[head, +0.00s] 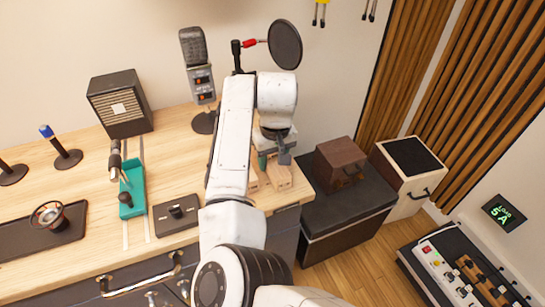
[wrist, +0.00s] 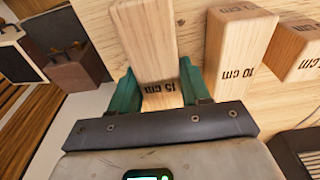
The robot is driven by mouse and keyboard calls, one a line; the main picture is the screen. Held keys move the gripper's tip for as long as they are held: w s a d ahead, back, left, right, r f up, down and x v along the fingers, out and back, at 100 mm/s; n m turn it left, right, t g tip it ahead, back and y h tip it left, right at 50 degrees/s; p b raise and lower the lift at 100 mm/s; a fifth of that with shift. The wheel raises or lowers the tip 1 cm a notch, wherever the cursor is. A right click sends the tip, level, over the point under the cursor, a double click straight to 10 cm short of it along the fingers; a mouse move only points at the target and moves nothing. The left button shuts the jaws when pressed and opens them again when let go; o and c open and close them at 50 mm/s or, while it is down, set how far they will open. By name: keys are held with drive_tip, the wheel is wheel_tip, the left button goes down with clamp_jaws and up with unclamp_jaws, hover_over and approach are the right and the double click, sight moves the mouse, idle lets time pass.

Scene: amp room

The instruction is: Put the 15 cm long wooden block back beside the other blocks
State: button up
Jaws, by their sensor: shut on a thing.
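The pale wooden block marked 15 cm (wrist: 146,40) is between the green fingers of my gripper (wrist: 158,84) in the wrist view. My gripper is shut on it near its marked end. In the head view my gripper (head: 273,156) is at the right end of the wooden bench, partly hidden by my arm. A block marked 10 cm (wrist: 242,42) lies to the right of the held block in the wrist view, with a gap between them. Another marked block (wrist: 300,38) is farther right, cut by the frame edge. I cannot tell whether the held block touches the bench.
The wooden bench (head: 78,178) ends just right of the blocks. A dark case with a brown box (head: 340,163) stands beyond that edge. A microphone (head: 197,65) and a round black disc (head: 285,45) stand behind my arm. A teal fixture (head: 132,190) is to the left.

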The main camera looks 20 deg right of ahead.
sight(275, 161)
drive_tip(key=shift+f, duration=0.15)
drive_tip(key=o, duration=1.2)
drive_tip(key=shift+o, duration=0.2)
wheel_tip(275, 161, up, 12)
drive_tip(key=s+b, duration=0.1)
drive_tip(key=shift+s, duration=0.25)
